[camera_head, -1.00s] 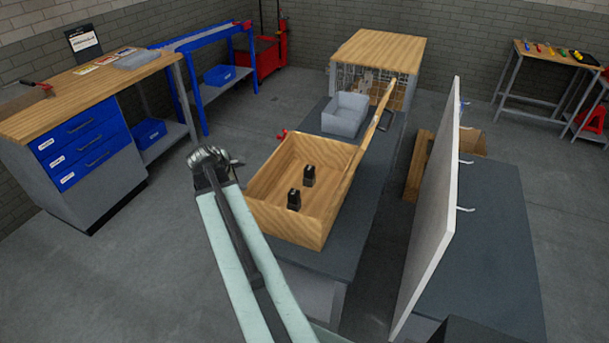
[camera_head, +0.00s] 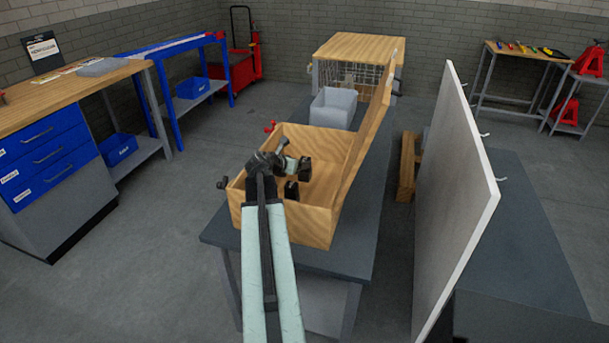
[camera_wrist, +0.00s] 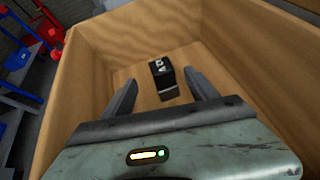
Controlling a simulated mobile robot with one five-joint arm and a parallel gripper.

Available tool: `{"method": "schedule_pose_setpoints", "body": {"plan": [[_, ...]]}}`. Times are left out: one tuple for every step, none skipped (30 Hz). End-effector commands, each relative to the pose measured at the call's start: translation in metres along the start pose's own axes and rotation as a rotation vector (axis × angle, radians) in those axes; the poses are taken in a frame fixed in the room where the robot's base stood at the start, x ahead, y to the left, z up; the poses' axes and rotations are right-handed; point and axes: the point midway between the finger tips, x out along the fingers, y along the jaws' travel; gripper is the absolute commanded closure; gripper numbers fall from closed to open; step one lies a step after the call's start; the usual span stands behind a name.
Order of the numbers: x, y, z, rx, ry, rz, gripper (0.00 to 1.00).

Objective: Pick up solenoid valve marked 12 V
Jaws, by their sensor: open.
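My gripper (camera_head: 291,160) is over the box. In the wrist view one black valve (camera_wrist: 162,76) with white marks on top lies between and beyond the two open fingers (camera_wrist: 160,88), apart from them. I cannot read its marking. The other valve does not show there.
The box's raised lid (camera_head: 368,120) stands along its right side. The box sits on a dark bench (camera_head: 350,262), with a grey bin (camera_head: 332,108) behind it. A white upright panel (camera_head: 450,215) stands to the right. Floor is clear to the left.

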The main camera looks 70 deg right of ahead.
Motion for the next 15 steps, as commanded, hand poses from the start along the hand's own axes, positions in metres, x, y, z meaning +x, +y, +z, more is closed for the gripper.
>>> {"method": "schedule_pose_setpoints", "body": {"plan": [[0.011,0.001,-0.002,0.002,0.001,-0.001,0.33],[0.015,0.001,-0.002,0.002,0.001,-0.001,0.33],[0.018,0.001,-0.002,0.002,0.001,-0.001,0.33],[0.018,0.0,-0.001,0.002,0.001,-0.001,0.33],[0.018,0.0,0.0,0.002,0.001,-0.001,0.33],[0.018,0.0,0.0,0.002,0.001,-0.001,0.33],[0.02,0.0,0.0,0.002,0.001,-0.001,0.33],[0.022,-0.001,0.001,0.002,0.001,-0.002,0.33],[0.027,-0.001,0.001,0.003,0.001,-0.002,0.33],[0.032,-0.001,0.002,0.003,0.001,-0.003,0.33],[0.037,-0.001,0.003,0.004,0.001,-0.003,0.33],[0.045,-0.001,0.004,0.004,0.001,-0.003,0.33],[0.051,-0.001,0.005,0.004,0.001,-0.003,0.33],[0.057,-0.001,0.004,0.004,0.001,-0.003,0.33],[0.064,-0.002,0.003,0.004,0.001,-0.003,0.33]]}}
